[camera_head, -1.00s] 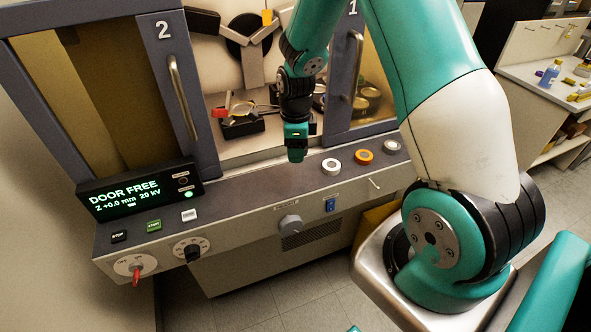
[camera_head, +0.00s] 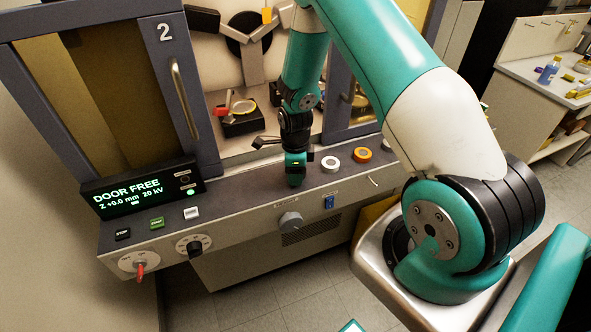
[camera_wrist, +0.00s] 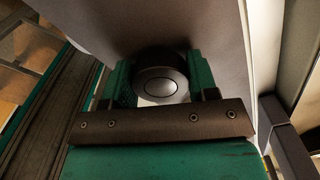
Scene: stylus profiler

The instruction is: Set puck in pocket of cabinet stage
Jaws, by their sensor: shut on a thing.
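My gripper (camera_head: 295,182) is low over the cabinet's front ledge, left of a white ring-shaped puck (camera_head: 331,164). In the wrist view, its teal fingers (camera_wrist: 160,88) are shut on a grey round puck (camera_wrist: 160,82) with a smaller disc at its centre. The head view hides this puck behind the gripper; I cannot tell whether it touches the ledge. The stage (camera_head: 240,127) is a dark block with a gold ring and a red part, inside the open cabinet behind and left of my gripper. Its pocket is too small to make out.
An orange ring-shaped puck (camera_head: 362,155) lies on the ledge (camera_head: 240,198) right of the white one. The left door (camera_head: 185,100) has a long handle and stands beside the opening. A display (camera_head: 140,190) reads DOOR FREE. A knob (camera_head: 290,221) protrudes from the front panel.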

